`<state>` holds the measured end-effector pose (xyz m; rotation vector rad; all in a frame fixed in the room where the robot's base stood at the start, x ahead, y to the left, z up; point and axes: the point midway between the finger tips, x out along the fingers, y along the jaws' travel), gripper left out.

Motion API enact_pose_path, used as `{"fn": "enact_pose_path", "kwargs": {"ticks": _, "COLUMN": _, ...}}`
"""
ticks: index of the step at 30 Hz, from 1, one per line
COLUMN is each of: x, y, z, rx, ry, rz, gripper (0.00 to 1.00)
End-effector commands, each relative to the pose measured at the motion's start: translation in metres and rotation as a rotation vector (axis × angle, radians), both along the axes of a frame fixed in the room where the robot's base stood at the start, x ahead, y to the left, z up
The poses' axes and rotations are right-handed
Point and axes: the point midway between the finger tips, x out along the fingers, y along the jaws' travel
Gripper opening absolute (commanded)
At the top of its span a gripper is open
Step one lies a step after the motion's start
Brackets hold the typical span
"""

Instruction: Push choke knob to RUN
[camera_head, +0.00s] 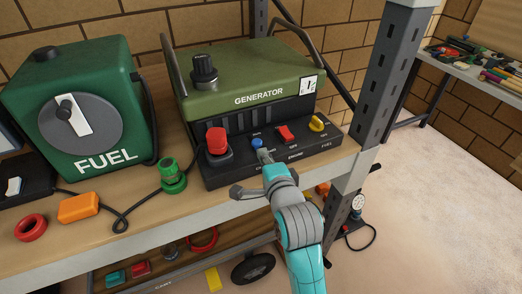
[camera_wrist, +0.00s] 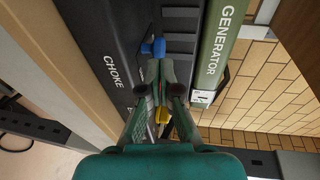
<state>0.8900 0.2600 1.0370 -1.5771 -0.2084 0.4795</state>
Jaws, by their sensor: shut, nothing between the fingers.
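The choke knob is a small blue knob (camera_head: 257,142) on the black front panel of the green generator (camera_head: 245,80). It also shows in the wrist view (camera_wrist: 158,47), just beyond my fingertips, near the white CHOKE lettering. My gripper (camera_head: 265,156) reaches in from the front right in the head view, its tip right at the near side of the knob. In the wrist view my gripper (camera_wrist: 162,66) is shut and empty, with its fingers together. I cannot tell whether the tips touch the knob. The small markings by the knob are too small to read surely.
A red switch (camera_head: 284,133) and a yellow fuel knob (camera_head: 316,123) sit right of the choke knob. A green FUEL can (camera_head: 75,110) stands farther left. A grey shelf post (camera_head: 392,75) rises at the right.

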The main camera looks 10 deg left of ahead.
Motion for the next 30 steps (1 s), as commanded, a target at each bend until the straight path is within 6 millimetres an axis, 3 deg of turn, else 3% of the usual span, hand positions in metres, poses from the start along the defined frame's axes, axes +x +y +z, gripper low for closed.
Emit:
{"fn": "enact_pose_path", "kwargs": {"ticks": 7, "x": 0.022, "y": 0.010, "z": -0.005, "rx": 0.000, "ry": 0.001, "rz": 0.000, "gripper": 0.00}}
{"fn": "enact_pose_path", "kwargs": {"ticks": 21, "x": 0.027, "y": 0.013, "z": -0.005, "rx": 0.000, "ry": 0.000, "rz": 0.000, "gripper": 0.00}}
{"fn": "enact_pose_path", "kwargs": {"ticks": 30, "x": 0.060, "y": 0.036, "z": -0.005, "rx": -0.001, "ry": 0.001, "rz": 0.001, "gripper": 0.00}}
